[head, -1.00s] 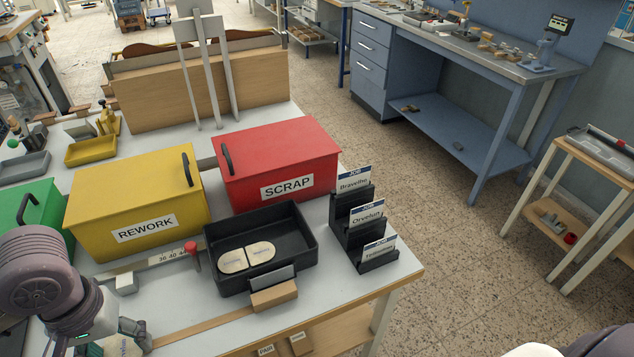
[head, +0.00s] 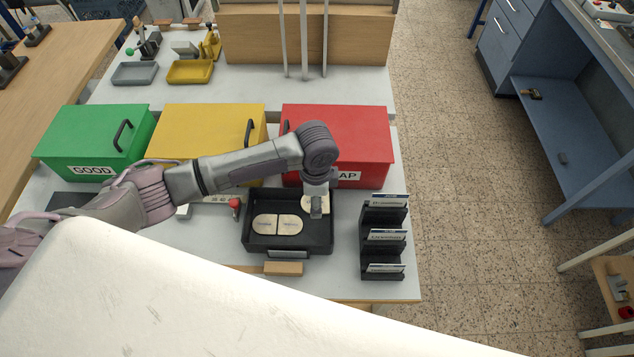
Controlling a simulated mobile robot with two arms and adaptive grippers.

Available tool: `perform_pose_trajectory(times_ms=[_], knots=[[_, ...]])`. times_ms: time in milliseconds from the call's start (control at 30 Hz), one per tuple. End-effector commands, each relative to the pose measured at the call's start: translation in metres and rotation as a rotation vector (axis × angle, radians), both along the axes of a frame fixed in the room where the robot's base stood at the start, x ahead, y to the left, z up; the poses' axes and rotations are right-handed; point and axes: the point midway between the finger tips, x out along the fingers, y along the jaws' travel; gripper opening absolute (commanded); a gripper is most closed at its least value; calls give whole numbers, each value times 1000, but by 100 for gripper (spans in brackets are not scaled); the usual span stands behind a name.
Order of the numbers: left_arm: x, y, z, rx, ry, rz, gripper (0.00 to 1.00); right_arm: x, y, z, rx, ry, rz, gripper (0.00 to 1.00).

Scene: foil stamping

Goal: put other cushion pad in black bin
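The black bin (head: 326,249) is an open tray on the white table, in front of the red box. Two beige cushion pads, one on the left (head: 264,224) and one on the right (head: 289,225), lie side by side in its left part. My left gripper (head: 316,213) reaches in from the left and points down over the bin's back right part. A third beige cushion pad (head: 307,203) is at its fingertips, partly hidden by them; the gripper appears shut on it. Its exact height above the bin floor is unclear. My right gripper is out of view.
The green GOOD box (head: 85,135), yellow box (head: 190,125) and red box (head: 350,120) stand behind the bin. The black card holder (head: 369,250) is just right of it. A wooden block (head: 283,268) is in front. A red knob (head: 235,203) stands left.

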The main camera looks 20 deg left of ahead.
Motion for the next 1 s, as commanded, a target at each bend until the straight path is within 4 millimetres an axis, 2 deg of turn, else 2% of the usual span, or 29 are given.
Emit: perform_pose_trajectory(times_ms=[133,400,567,800,1000], knots=[[0,-2,-2,-1,-1,-42,49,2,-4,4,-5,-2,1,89],[0,-1,-2,-1,-1,-41,49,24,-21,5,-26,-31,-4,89],[0,0,1,1,0,-39,49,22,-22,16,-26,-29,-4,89],[-1,-1,-33,0,1,-40,49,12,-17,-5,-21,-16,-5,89],[0,-1,-57,0,0,-40,49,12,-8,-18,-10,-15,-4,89]])
